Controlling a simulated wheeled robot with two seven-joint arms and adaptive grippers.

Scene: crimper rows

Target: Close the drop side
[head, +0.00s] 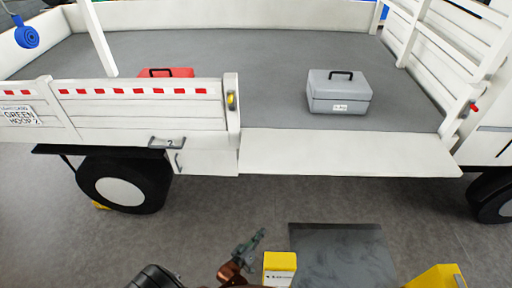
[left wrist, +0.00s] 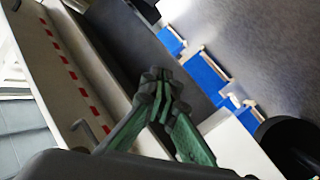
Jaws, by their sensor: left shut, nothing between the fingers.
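The truck's right-hand drop side (head: 345,153) is a long white panel. It is folded down and sticks outward from the bed edge, leaving that part of the bed open. The left-hand side panel (head: 140,102), with red dashes, stands upright; a red-dashed white panel (left wrist: 62,70) also shows in the left wrist view. A post (head: 232,118) with a yellow latch (head: 231,99) stands between the two sections. A red latch (head: 474,108) is on the right post. My left gripper (head: 257,240) is shut and empty, below and apart from the lowered panel; its fingertips meet in the left wrist view (left wrist: 160,85). My right gripper is out of view.
A grey toolbox (head: 339,94) and a partly hidden red box (head: 165,72) stand on the grey bed. A yellow box (head: 280,262), a dark slab (head: 340,252) and another yellow object (head: 437,277) are in the foreground. A wheel (head: 125,184) is at left.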

